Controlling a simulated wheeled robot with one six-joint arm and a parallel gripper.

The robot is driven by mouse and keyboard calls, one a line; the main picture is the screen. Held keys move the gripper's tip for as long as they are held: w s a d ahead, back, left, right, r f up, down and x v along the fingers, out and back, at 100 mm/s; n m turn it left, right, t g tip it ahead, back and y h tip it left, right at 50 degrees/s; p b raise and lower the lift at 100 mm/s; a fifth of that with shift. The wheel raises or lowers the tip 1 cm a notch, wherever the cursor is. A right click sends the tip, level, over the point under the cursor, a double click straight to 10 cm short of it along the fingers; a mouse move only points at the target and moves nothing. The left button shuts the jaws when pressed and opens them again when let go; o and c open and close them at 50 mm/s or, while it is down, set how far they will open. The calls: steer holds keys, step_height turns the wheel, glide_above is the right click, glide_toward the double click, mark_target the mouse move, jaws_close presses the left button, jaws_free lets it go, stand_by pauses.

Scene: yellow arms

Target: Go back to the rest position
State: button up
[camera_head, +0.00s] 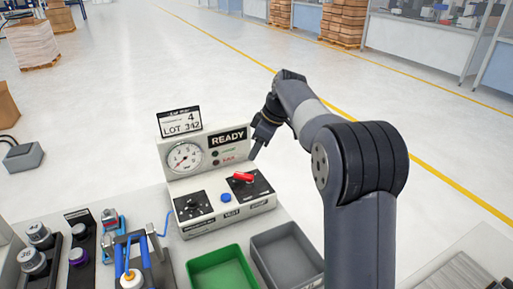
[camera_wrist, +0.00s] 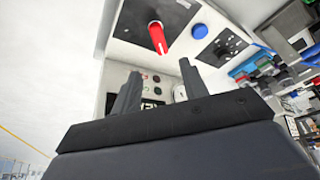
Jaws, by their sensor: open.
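My gripper (camera_wrist: 157,85) is open and empty, its two fingers apart in the wrist view. In the head view my dark arm reaches up from the lower right, and my gripper (camera_head: 257,150) hangs just above the right part of a white control box (camera_head: 255,208). Below it is a red handle (camera_head: 243,177) on a black plate. The red handle (camera_wrist: 157,38) shows in the wrist view beyond the fingers, apart from them. A blue button (camera_head: 226,197) sits left of the handle. The box's upright panel carries a round gauge (camera_head: 184,157) and a READY display (camera_head: 229,138).
A green bin (camera_head: 222,272) and a grey bin (camera_head: 287,255) stand in front of the box. Open floor lies behind; stacked boxes (camera_head: 343,20) stand far off.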

mark_target(243, 174)
steer(key=shift+f, duration=0.1)
steer(key=x, duration=1)
steer(key=shift+a+f+p, duration=0.1)
steer(key=shift+f+p, duration=0.1)
steer(key=shift+p, duration=0.15)
steer(key=shift+w+f+m, duration=0.1)
steer(key=shift+m, duration=0.2)
